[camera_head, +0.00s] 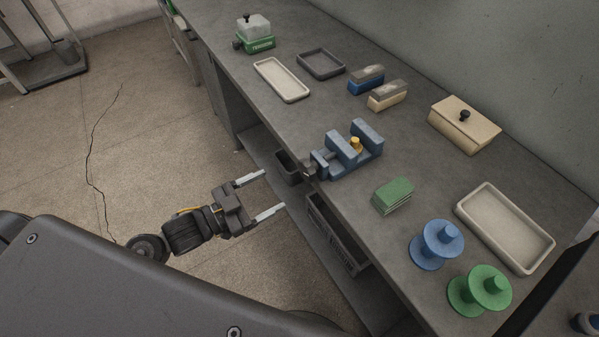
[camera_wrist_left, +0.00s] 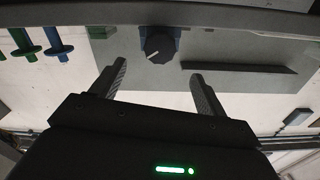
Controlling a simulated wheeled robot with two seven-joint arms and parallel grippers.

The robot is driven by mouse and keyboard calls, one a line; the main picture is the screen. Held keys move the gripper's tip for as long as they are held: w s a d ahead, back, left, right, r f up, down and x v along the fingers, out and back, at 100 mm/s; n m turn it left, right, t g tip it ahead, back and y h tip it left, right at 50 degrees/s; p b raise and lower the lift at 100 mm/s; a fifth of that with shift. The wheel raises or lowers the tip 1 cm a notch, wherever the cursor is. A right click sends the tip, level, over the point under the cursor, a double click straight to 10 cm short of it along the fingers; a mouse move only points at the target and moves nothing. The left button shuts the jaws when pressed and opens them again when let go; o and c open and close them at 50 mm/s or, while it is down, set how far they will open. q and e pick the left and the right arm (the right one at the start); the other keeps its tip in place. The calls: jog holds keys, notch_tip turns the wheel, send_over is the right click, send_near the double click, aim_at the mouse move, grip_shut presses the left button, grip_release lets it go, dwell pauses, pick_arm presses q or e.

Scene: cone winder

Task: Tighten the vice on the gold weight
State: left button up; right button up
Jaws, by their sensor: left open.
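The blue vice (camera_head: 372,158) stands on the grey bench near its front edge. The gold weight (camera_head: 355,143) sits between its two jaws; whether both jaws touch it I cannot tell. The vice's dark knob (camera_head: 309,172) faces the front edge. It shows in the left wrist view as a round black knob (camera_wrist_left: 157,44) with a white mark, with a bit of blue vice behind it. My left gripper (camera_head: 274,190) is open and empty, in front of the bench edge, apart from the knob. In the wrist view its fingers (camera_wrist_left: 158,73) lie on either side below the knob. The gold weight is hidden there.
Near the vice are green pads (camera_head: 392,194), a blue spool (camera_head: 431,249) and a green spool (camera_head: 473,294). Behind stand a blue block (camera_head: 366,85), a cream block (camera_head: 387,100) and a lidded box (camera_head: 464,129). Dark bins (camera_head: 335,236) sit on the shelf below.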

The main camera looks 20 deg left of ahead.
aim_at(303, 173)
pick_arm(q)
jog(key=p+x, duration=0.1)
jog(key=x, duration=0.7)
jog(key=shift+w+d+p, duration=0.25)
jog(key=shift+w+p, duration=0.05)
jog(key=shift+p, duration=0.1)
jog(key=shift+w+d, duration=0.35)
jog(key=shift+w, duration=0.05)
jog(key=c, duration=1)
